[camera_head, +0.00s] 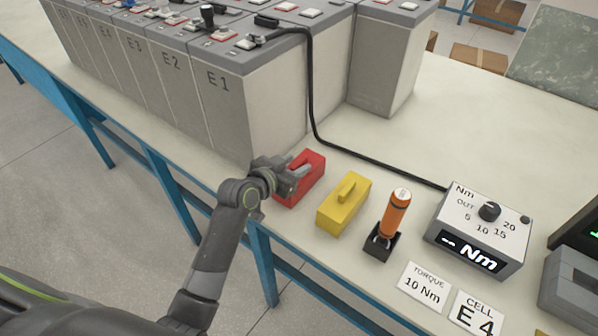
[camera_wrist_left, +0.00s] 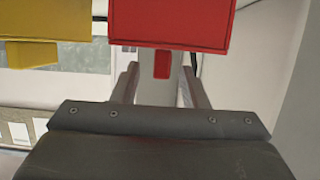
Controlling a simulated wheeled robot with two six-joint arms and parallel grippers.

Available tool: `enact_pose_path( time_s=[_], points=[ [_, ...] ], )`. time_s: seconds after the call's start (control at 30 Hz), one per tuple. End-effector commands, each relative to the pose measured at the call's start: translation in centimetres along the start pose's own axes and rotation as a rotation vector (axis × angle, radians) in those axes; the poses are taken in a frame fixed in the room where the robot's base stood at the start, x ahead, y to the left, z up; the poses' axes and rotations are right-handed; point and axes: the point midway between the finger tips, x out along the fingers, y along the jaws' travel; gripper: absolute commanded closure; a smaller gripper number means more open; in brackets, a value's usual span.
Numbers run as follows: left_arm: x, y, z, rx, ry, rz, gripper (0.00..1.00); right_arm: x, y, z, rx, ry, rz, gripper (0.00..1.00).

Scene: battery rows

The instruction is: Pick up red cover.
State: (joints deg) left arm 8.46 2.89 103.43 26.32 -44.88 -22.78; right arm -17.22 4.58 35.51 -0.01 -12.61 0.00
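The red cover (camera_head: 312,178) is a box-shaped block on the bench, in front of the battery cell marked E1. My left gripper (camera_head: 296,172) is over its near left part and hides its top there. In the left wrist view the red cover (camera_wrist_left: 172,25) fills the top middle, with its small red handle tab (camera_wrist_left: 161,65) pointing at the gripper. The fingers of my left gripper (camera_wrist_left: 160,85) stand apart on either side of the tab, with gaps to it; it is open and holds nothing. My right gripper is not in view.
A yellow cover (camera_head: 342,207) stands right beside the red one. Beyond it are an orange-handled tool (camera_head: 396,212) in a black stand, a torque box (camera_head: 478,235) with a black cable, and cards. The tall E1 battery (camera_head: 245,115) rises close behind the red cover.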

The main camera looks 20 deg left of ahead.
Motion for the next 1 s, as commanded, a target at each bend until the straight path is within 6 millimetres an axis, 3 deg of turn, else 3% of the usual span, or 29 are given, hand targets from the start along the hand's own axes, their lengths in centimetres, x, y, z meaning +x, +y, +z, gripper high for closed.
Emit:
enact_pose_path(
  time_s=[0.2,0.5,0.8,1.0],
  points=[
    [2.1,0.0,0.0,0.000,0.000,-0.001,0.60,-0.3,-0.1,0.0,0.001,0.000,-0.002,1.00],
    [2.4,0.0,0.0,0.000,0.000,-0.001,0.60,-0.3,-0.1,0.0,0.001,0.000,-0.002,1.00],
    [2.4,-0.1,0.0,0.000,0.000,-0.001,0.98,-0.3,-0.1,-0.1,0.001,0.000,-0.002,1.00],
    [2.4,-0.1,0.0,0.000,0.000,-0.001,1.00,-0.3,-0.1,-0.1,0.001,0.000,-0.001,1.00]
  ],
)
